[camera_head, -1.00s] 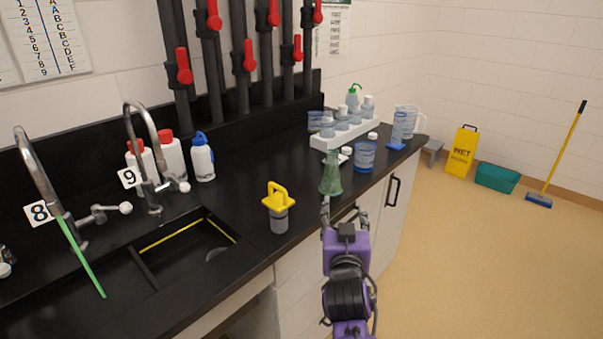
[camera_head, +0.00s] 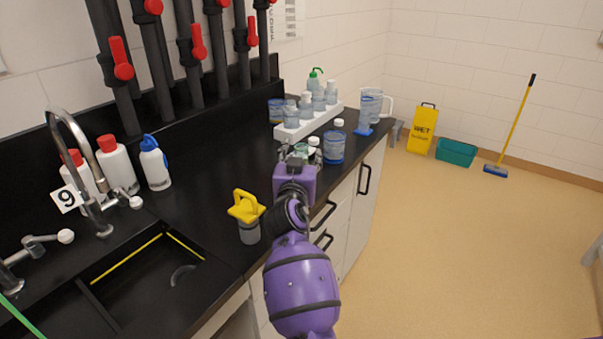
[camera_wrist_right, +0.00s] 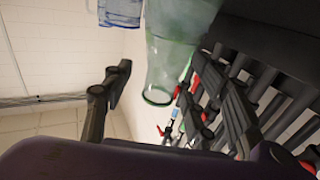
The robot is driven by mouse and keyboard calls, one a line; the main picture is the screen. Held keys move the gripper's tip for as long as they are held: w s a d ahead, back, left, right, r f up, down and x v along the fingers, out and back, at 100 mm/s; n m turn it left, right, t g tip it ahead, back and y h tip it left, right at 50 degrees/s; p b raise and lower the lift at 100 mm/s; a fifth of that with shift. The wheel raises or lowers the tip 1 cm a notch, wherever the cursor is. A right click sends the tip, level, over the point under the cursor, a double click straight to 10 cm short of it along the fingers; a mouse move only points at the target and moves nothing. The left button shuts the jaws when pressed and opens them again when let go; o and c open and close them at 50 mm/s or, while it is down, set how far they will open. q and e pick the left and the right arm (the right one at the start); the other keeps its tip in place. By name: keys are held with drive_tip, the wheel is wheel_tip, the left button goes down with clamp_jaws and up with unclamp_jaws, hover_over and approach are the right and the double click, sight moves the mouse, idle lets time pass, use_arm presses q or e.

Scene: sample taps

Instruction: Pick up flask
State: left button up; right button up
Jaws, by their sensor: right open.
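The flask is a green-tinted clear conical one. In the head view only a little of the flask (camera_head: 300,150) shows, as my right gripper covers most of it. In the right wrist view the flask (camera_wrist_right: 170,62) has its narrow neck and rim toward the gripper and its wider body at the top edge. My right gripper (camera_head: 298,158) is open, with one finger on each side of the flask's neck. I cannot tell whether either finger touches it. My left gripper is not in view.
A blue-marked beaker (camera_head: 333,148) stands close right of the flask. Small white-capped bottles (camera_head: 314,150) are beside it. A white rack (camera_head: 310,122) of bottles is behind. A yellow-handled item (camera_head: 247,215) stands near the sink.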

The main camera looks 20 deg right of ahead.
drive_tip(key=shift+w+d, duration=0.15)
drive_tip(key=shift+w, duration=0.15)
drive_tip(key=c, duration=1.2)
drive_tip(key=shift+c, duration=0.2)
